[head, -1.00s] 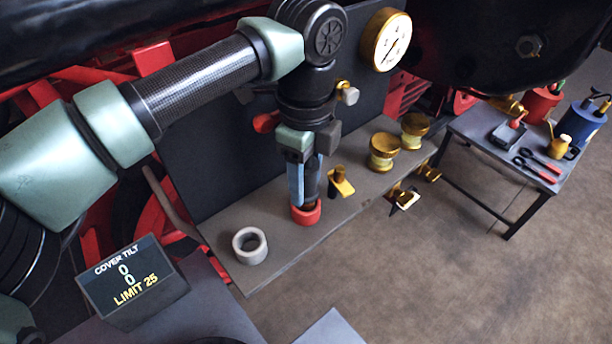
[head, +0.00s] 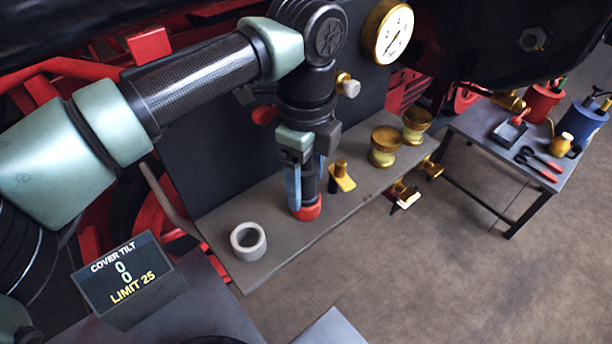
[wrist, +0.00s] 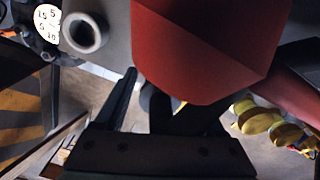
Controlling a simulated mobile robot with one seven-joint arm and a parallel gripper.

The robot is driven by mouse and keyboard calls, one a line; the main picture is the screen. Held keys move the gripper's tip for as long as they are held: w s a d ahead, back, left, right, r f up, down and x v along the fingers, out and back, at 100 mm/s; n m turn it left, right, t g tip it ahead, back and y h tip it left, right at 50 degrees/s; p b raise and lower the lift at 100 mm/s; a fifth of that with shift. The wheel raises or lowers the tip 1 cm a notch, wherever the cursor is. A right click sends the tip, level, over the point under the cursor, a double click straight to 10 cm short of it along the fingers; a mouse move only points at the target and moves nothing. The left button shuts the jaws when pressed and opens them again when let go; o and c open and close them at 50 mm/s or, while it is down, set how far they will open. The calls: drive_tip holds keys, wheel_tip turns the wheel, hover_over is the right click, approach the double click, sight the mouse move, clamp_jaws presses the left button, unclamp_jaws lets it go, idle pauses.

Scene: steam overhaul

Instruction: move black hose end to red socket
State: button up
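The black hose end (head: 310,184) stands upright, its lower end at the red socket (head: 307,212) on the grey shelf. It appears to sit inside the socket's rim, but how deep is hidden. My gripper (head: 305,190) points down over it, with one blue finger on the left and the other partly hidden behind it. The fingers look parted, with a gap at the left finger. In the wrist view, a large red surface, seemingly the red socket (wrist: 210,50), fills the top beyond my gripper (wrist: 155,105). A gap shows beside the left finger there.
A grey ring socket (head: 248,241) is on the shelf (head: 225,215) to the left. A yellow-topped fitting (head: 341,178) stands close on the right, then brass cups (head: 384,148). A tool table (head: 480,140) is farther right. A panel rises behind the shelf.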

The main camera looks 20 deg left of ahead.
drive_tip(key=shift+o, duration=0.8)
